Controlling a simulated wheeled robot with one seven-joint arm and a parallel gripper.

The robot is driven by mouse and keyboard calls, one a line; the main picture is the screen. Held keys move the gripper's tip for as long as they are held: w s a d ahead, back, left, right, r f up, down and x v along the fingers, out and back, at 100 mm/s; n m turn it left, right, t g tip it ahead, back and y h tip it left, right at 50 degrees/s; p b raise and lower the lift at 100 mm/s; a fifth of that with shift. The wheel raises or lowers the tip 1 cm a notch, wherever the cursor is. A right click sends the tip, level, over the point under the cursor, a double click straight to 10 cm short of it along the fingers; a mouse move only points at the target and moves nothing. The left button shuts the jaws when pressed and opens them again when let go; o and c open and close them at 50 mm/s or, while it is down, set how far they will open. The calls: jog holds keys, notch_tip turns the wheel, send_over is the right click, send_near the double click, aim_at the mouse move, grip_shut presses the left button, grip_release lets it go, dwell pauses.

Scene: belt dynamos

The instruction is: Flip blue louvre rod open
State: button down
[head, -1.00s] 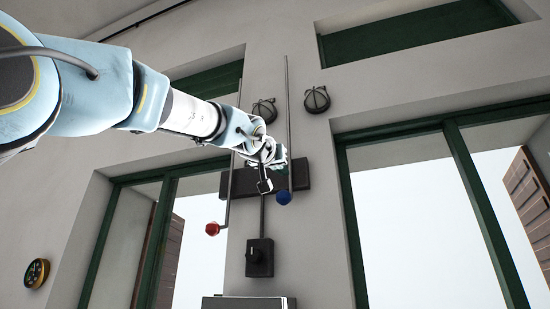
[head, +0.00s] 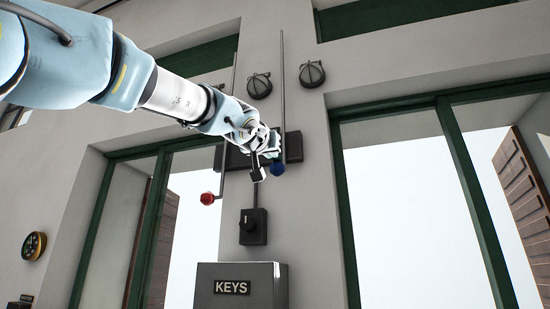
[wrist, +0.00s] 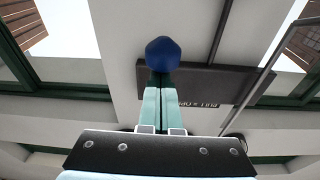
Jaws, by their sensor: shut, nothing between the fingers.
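The blue louvre rod (head: 283,90) runs down the wall and ends in a blue knob (head: 277,169). In the wrist view the blue knob (wrist: 163,54) sits right at the tips of my fingers. My gripper (head: 272,155) is at the rod's lower end, over the dark plate (head: 294,147) on the wall. In the wrist view my gripper (wrist: 158,88) has its two pale green fingers together, with nothing seen between them. I cannot tell whether the fingertips touch the knob. The plate carries lettering, partly hidden by my fingers.
A second rod with a red knob (head: 207,198) hangs to the left. A black switch box (head: 253,227) and a grey KEYS box (head: 268,284) are below. Two round caged lamps (head: 312,74) are above. Green-framed windows stand on both sides.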

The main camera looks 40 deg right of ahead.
notch_tip(320, 180, down, 6)
jog(key=b, duration=0.6)
jog(key=shift+f, duration=0.25)
jog(key=shift+r, duration=0.1)
jog(key=r+p, duration=0.3)
jog(key=r, duration=0.1)
jog(key=shift+w+d+p, duration=0.2)
jog(key=shift+d+p, duration=0.15)
jog(key=shift+s+a, duration=0.1)
jog(key=b+v, duration=0.5)
jog(key=v, duration=0.4)
jog(key=shift+s+a+b, duration=0.2)
jog(key=shift+a+b, duration=0.1)
jog(key=shift+b, duration=0.1)
jog(key=shift+f, duration=0.15)
